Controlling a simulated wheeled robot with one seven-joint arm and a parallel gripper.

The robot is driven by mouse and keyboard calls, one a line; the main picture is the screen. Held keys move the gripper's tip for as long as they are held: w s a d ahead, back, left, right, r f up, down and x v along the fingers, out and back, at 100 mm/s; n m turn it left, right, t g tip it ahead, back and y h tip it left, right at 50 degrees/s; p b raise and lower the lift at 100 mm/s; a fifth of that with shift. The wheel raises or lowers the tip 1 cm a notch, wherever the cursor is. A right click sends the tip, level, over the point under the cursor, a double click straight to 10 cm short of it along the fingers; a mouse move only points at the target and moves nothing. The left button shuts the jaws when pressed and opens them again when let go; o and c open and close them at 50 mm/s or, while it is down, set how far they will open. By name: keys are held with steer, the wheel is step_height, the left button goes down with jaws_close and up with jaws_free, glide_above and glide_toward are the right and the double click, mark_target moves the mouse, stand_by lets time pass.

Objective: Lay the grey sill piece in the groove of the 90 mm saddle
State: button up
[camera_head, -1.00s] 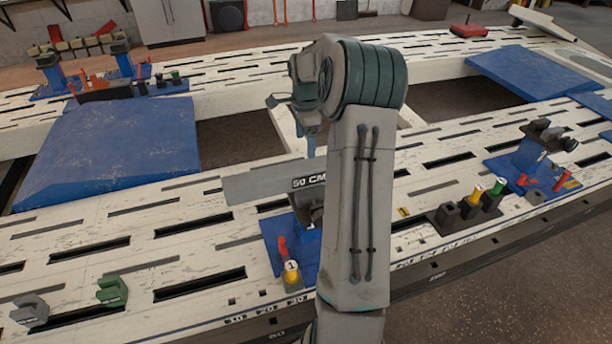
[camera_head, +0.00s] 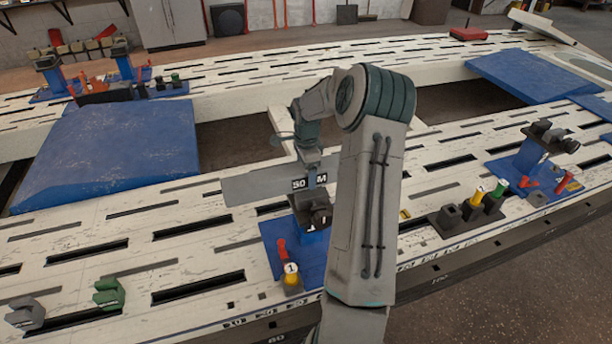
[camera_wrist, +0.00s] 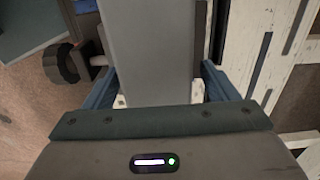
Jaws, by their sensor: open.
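The grey sill piece (camera_head: 248,188) is a long flat bar with a dark "50 CM" label, partly covered by my gripper. In the head view its right part is at a dark saddle (camera_head: 318,212) on a blue stand; I cannot tell whether it is seated in the groove. My gripper (camera_head: 313,184) is over the bar's labelled part. In the wrist view the bar (camera_wrist: 152,45) runs between the open blue fingers of my gripper (camera_wrist: 162,88), with gaps at the sides. The saddle's size marking is not readable.
A second blue stand with a dark saddle (camera_head: 548,134) is at the right. A dark block with coloured pegs (camera_head: 468,212) sits between them. Green (camera_head: 109,293) and grey (camera_head: 27,314) clamps lie at the front left. Slots run along the white bench (camera_head: 150,225).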

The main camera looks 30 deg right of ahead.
jaws_close()
steer(key=shift+w+r, duration=0.1)
steer(key=shift+r, duration=0.1)
